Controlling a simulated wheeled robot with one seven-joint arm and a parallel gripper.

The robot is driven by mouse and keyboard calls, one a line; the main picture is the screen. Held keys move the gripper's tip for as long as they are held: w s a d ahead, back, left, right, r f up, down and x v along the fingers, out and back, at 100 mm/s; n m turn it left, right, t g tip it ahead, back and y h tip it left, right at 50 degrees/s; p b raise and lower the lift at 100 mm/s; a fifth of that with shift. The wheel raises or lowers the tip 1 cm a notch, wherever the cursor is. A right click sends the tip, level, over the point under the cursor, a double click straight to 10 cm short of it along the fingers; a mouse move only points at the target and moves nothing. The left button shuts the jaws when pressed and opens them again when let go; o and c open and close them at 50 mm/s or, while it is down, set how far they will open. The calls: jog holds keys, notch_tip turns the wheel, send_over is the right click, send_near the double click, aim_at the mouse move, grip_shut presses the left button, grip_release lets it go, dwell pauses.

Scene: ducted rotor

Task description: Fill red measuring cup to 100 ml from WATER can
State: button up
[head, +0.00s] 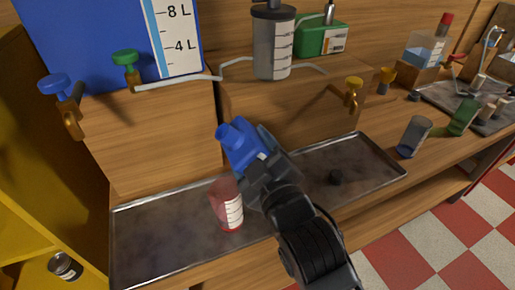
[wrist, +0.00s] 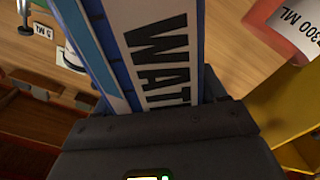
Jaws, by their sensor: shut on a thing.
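The red measuring cup (head: 226,205) stands upright on the left part of the metal tray, with a white scale on its side. In the wrist view a red-edged vessel marked 300 ML (wrist: 285,30), apparently this cup, shows at the upper right. My gripper (head: 262,168) is shut on the blue WATER can (head: 240,146), above and right of the cup. In the wrist view the can's white label (wrist: 160,45) reads WAT, the rest hidden by my gripper. The can's spout end points up and left in the head view. I see no water stream. The cup's fill level cannot be made out.
A blue tank (head: 100,45) with taps stands behind on wooden blocks.

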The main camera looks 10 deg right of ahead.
aim_at(225, 128)
jog(key=shift+a+r+m, duration=0.3)
jog(key=shift+r+m, duration=0.4)
jog(key=shift+m, duration=0.1)
jog(key=shift+s+a+r+m+p, duration=0.25)
jog(key=shift+a+r+m+p, duration=0.2)
jog(key=shift+a+r+m, duration=0.3)
jog(key=shift+s+a+r+m, duration=0.15)
jog(key=shift+a+r+m, duration=0.35)
jog(key=shift+m, duration=0.3)
jog(key=shift+s+a+r+m, duration=0.1)
jog(key=shift+a+r+m, duration=0.2)
jog(key=shift+r+m, duration=0.4)
jog(key=shift+s+a+r+m, duration=0.15)
jog(key=shift+a+r+m, duration=0.3)
jog(key=shift+m, duration=0.4)
jog(key=shift+r+p, duration=1.35)
jog(key=shift+r, duration=0.2)
